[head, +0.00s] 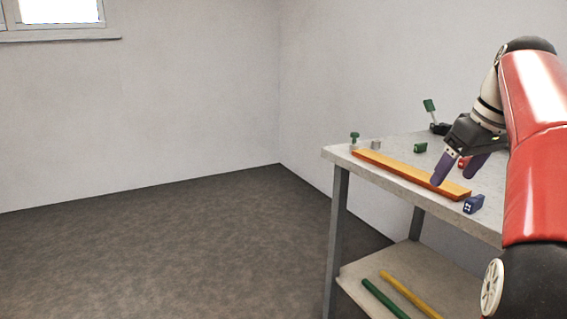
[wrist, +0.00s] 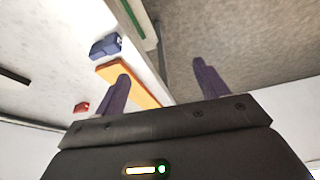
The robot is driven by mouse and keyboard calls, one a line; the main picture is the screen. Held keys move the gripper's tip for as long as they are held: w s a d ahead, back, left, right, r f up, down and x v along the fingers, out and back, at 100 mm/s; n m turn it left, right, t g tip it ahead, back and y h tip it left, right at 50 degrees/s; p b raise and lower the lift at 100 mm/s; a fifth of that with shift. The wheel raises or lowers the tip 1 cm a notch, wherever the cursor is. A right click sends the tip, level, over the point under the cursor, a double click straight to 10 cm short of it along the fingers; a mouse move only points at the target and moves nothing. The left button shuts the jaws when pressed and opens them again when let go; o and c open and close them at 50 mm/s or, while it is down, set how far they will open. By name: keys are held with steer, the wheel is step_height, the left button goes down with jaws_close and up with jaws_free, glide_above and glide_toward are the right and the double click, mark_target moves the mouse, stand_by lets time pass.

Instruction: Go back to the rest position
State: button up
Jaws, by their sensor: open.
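My gripper (head: 455,169) hangs over the front part of the grey table (head: 398,189), above the right end of a long orange bar (head: 410,176). Its two purple fingers are apart with nothing between them; the wrist view shows the same open fingers (wrist: 160,82). A blue block (head: 473,204) lies near the table's front edge, just right of the bar's end.
A green block (head: 420,147), a grey cylinder (head: 375,144) and a green-topped knob (head: 354,138) stand along the table. A green-ended lever (head: 430,108) rises at the back. A green rod (head: 384,298) and a yellow rod (head: 410,294) lie on the lower shelf. The floor to the left is clear.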

steer(key=s+a+f+m, duration=0.1)
steer(key=s+a+f, duration=0.2)
steer(key=a, duration=0.5)
steer(key=s+a+f+m, duration=0.1)
steer(key=s+a+f, duration=0.5)
steer(key=f, duration=0.4)
steer(key=s+a+f+m+t+h, duration=0.1)
steer(key=s+a+f, duration=0.6)
steer(key=s+f, duration=0.2)
steer(key=shift+s+a+f+t, duration=0.15)
steer(key=shift+a+f+t, duration=0.15)
steer(key=shift+f, duration=0.5)
